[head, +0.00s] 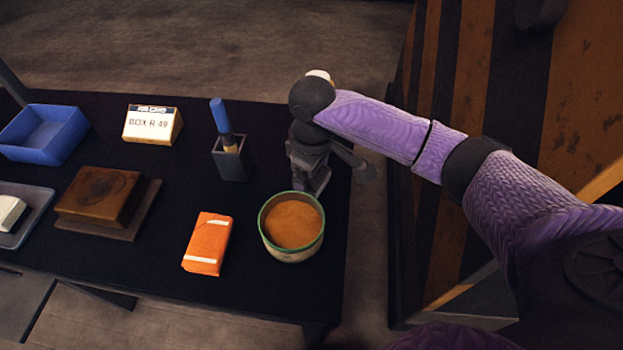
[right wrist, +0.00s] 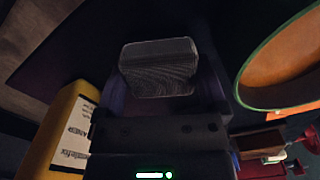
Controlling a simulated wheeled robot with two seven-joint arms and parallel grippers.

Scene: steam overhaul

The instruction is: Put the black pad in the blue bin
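The blue bin (head: 30,156) stands at the far left of the dark table in the head view, and it looks empty. A dark grey block with a ribbed face, probably the black pad (right wrist: 158,68), lies ahead of my right gripper's palm in the right wrist view, between the dark fingers. Whether the fingers touch it is too dark to tell. In the head view my right gripper (head: 311,178) points down at the table's right end, just behind the green-rimmed bowl. The pad is not clear there. My left gripper is not in view.
The bowl (head: 292,224) with orange-brown contents stands close to my right gripper. A yellow container (right wrist: 72,130) is beside it in the wrist view. A brush holder (head: 230,160), a labelled box (head: 152,125), an orange packet (head: 207,245) and a brown block (head: 98,195) lie toward the bin.

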